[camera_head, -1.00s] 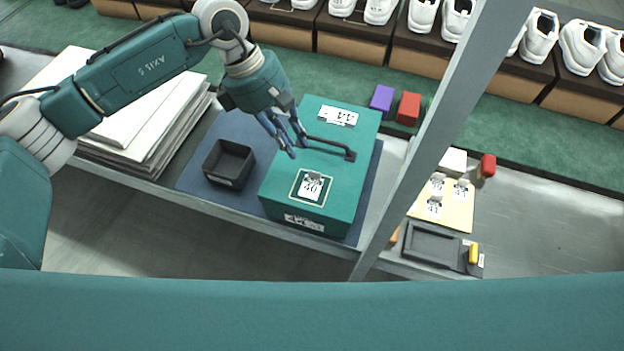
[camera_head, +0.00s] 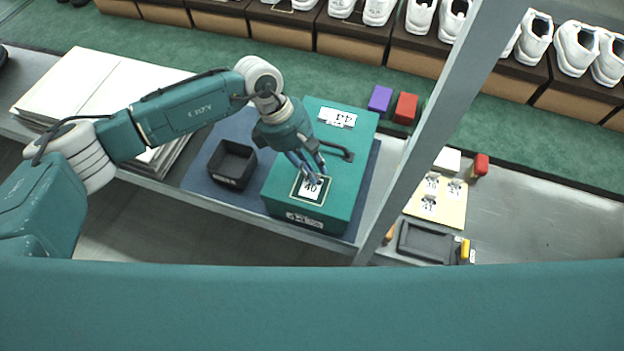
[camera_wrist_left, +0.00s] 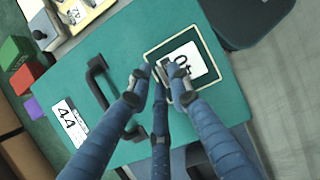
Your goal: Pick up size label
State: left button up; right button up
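The size label, a white card reading 40 (camera_head: 311,190), lies in a pale square outline on top of the green box (camera_head: 285,180). In the left wrist view the label (camera_wrist_left: 190,58) has a small grey tab on its near edge. My left gripper (camera_head: 317,179) is directly over the label, fingers pointing down. In the left wrist view its fingertips (camera_wrist_left: 158,73) are spread beside the tab, with a gap between them. The gripper looks open and empty; whether a finger touches the tab is hard to tell. My right gripper is not in view.
A dark handle (camera_head: 338,151) and another white number card (camera_head: 337,118) are on the box top. A black open tray (camera_head: 231,164) stands left of the box. A grey post (camera_head: 425,135) rises to the right, near a cream board with several number cards (camera_head: 447,213).

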pick_arm(q)
grip_shut()
jog(key=shift+r, duration=0.2)
notch_tip(320, 180, up, 20)
jog(key=b, duration=0.6)
jog(key=shift+f, duration=0.15)
